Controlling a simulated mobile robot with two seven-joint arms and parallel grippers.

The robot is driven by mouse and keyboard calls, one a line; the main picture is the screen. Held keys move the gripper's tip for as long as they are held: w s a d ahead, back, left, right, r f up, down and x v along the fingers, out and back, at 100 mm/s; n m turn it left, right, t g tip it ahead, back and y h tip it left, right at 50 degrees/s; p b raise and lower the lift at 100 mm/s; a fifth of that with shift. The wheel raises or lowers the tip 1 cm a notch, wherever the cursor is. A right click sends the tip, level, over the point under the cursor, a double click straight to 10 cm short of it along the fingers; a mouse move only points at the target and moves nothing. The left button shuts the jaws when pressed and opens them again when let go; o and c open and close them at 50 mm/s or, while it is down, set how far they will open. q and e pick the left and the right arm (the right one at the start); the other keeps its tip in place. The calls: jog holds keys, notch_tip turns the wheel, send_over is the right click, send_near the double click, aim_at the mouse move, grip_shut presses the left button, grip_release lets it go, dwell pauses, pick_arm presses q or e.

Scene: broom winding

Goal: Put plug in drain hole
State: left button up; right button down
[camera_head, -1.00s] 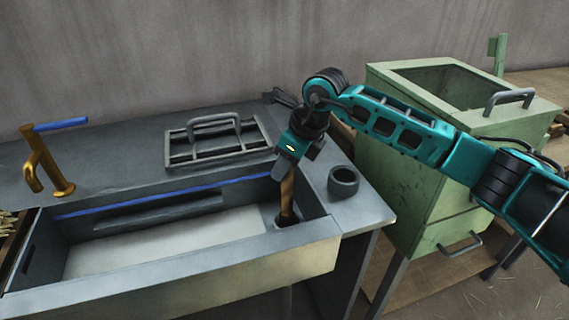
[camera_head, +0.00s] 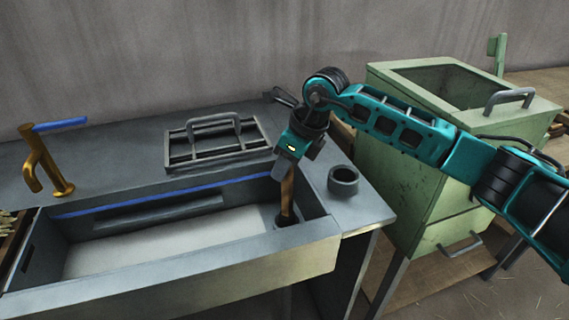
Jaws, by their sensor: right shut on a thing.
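The plug (camera_head: 287,196) has an upright brown handle. It stands at the right end of the sink basin (camera_head: 160,242), its lower end at a dark ring in the basin floor that looks like the drain hole (camera_head: 287,219). Whether it is fully seated in the hole I cannot tell. My right gripper (camera_head: 285,170) reaches down from above and is shut on the top of the handle. The fingertips are partly hidden by the gripper body. My left gripper is not in view.
A brass faucet (camera_head: 47,165) with a blue lever stands at the left. A grey rack with a handle (camera_head: 216,146) lies on the counter behind the basin. A small dark cup (camera_head: 343,181) stands right of the basin. A green cabinet (camera_head: 440,170) stands further right.

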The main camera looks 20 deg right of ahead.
jog(key=shift+f, duration=0.3)
jog(key=shift+f+b, duration=0.25)
jog(key=shift+b, duration=0.15)
jog(key=c, duration=1.2)
grip_release()
jog(key=shift+o, duration=0.2)
